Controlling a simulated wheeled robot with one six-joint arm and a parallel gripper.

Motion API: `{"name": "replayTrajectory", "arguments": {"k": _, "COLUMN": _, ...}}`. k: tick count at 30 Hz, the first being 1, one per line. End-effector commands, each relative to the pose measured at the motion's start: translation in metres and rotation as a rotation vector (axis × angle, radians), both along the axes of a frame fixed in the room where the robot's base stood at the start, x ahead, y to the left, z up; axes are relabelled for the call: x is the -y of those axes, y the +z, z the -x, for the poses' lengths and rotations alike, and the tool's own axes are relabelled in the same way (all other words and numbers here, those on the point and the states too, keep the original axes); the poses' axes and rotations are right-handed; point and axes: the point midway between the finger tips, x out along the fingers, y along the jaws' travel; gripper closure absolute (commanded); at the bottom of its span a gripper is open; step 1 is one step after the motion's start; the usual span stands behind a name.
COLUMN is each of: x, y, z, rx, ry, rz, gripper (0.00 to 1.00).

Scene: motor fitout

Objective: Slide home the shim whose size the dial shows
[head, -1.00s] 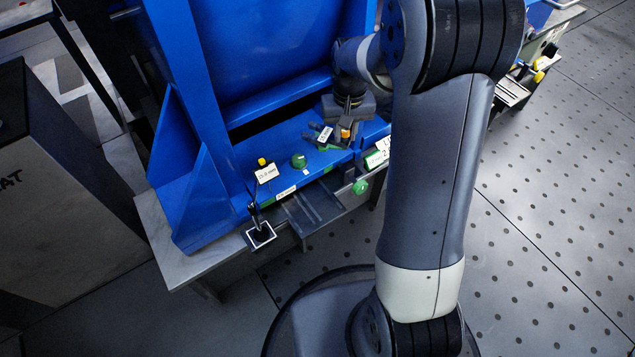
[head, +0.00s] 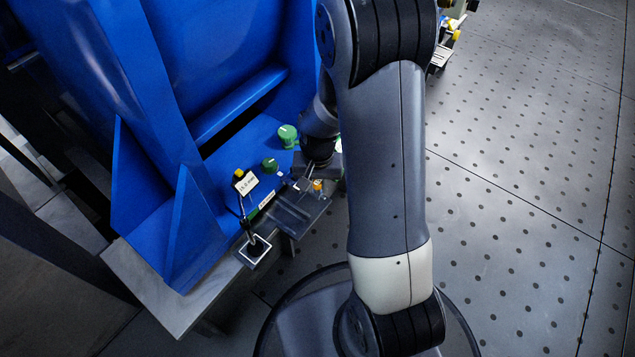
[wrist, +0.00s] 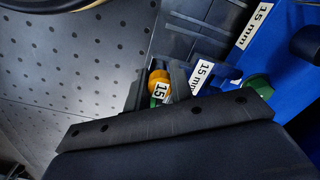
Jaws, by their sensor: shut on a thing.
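The dial card (head: 246,183) on its thin stand reads about 15.0 mm in the head view. My gripper (head: 316,183) is right of it, low by the dark ledge (head: 290,218) in front of the blue motor foot (head: 215,168). In the wrist view my gripper (wrist: 160,84) is shut on a shim with an orange grip (wrist: 158,78) and a 15 label. A white 15 mm tag (wrist: 201,76) lies just right of the jaws, seemingly on the same shim. Another 15 mm label (wrist: 257,20) is on the blue edge. The shim's far end is unclear.
Two green knobs, one nearer (head: 270,165) and one farther (head: 288,135), stand on the blue foot behind my gripper. The stand's square base (head: 254,249) is at the ledge's left. Open dotted floor (head: 530,180) lies to the right.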

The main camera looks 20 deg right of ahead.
Motion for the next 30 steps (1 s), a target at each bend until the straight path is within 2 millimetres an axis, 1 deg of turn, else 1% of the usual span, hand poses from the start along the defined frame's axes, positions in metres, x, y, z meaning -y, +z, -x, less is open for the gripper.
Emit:
{"name": "replayTrajectory", "arguments": {"k": 5, "x": 0.0, "y": -0.012, "z": 0.0, "rx": 0.0, "ry": 0.001, "rz": 0.0, "gripper": 1.0}}
{"name": "replayTrajectory", "arguments": {"k": 19, "x": 0.0, "y": -0.055, "z": 0.0, "rx": 0.0, "ry": 0.001, "rz": 0.0, "gripper": 1.0}}
{"name": "replayTrajectory", "arguments": {"k": 24, "x": 0.0, "y": -0.061, "z": 0.0, "rx": 0.001, "ry": 0.001, "rz": 0.0, "gripper": 1.0}}
{"name": "replayTrajectory", "arguments": {"k": 30, "x": 0.0, "y": -0.061, "z": -0.001, "rx": 0.001, "ry": 0.001, "rz": 0.0, "gripper": 1.0}}
